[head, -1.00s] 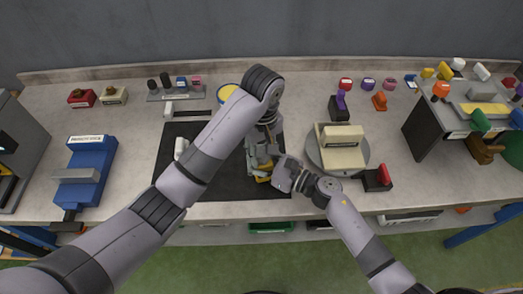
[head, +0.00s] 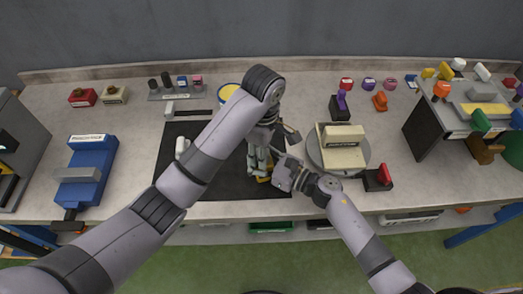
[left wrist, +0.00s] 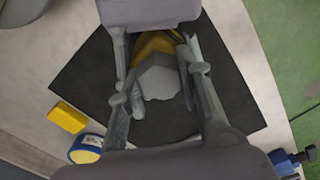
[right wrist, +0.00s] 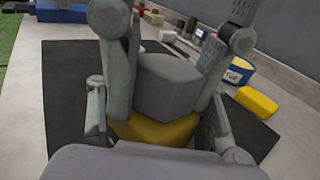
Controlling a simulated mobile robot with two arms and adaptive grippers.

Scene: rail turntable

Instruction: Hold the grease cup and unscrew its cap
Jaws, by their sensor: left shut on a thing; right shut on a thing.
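The grease cup has a yellow body (right wrist: 155,131) and a grey hexagonal cap (right wrist: 168,84) on top, upright over the dark mat. In the head view, only a little of the yellow body (head: 265,179) shows. My left gripper (head: 259,170) reaches down from above, with its fingers on either side of the cap (left wrist: 159,83), shut on it. My right gripper (right wrist: 157,126) comes in from the side, low down, shut on the yellow body. The cap sits against the body; I cannot tell whether there is a gap. The cup's underside is hidden.
A black mat (head: 180,160) lies under both grippers. A blue tub (right wrist: 238,72) and a yellow block (right wrist: 257,102) lie nearby. To the right stands a round turntable (head: 314,157) bearing a beige box (head: 340,155). A blue vise-like tool (head: 92,165) lies left.

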